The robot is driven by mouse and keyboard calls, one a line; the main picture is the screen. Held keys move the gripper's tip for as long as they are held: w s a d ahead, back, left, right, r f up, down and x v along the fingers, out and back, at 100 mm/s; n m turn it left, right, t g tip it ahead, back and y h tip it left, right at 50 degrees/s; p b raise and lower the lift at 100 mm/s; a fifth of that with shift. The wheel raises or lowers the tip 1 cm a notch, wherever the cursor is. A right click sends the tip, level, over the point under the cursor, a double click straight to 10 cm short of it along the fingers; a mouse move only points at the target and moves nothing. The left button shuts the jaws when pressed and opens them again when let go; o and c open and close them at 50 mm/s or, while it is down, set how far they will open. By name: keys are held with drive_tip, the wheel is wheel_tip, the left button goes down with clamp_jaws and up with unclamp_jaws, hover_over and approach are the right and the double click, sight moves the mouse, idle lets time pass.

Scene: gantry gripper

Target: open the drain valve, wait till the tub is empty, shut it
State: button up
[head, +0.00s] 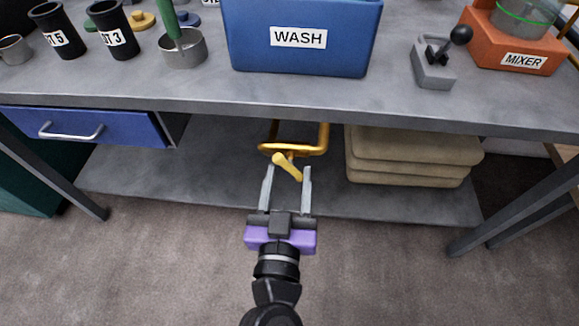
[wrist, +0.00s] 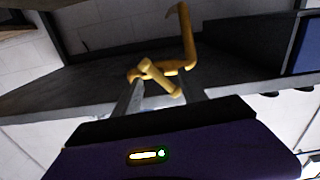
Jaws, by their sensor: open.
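The blue tub marked WASH (head: 298,58) stands on the bench; its inside is out of view. Under the bench edge is a brass pipe (head: 312,150), with a pale yellow valve lever (head: 288,167) at its front. The lever slants from upper left to lower right in the head view. My gripper (head: 287,173) is open, with one finger on each side of the lever. In the wrist view the lever (wrist: 160,78) also shows between the fingertips, with the pipe (wrist: 187,40) behind it. I cannot tell whether either finger touches it.
Stacked tan sacks (head: 405,158) lie on the lower shelf, right of the pipe. A blue drawer (head: 85,127) is at left. The bench edge (head: 300,113) overhangs the valve. An orange mixer (head: 515,45) and a grey lever switch (head: 434,68) stand on top at right.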

drive_tip(key=shift+w, duration=1.15)
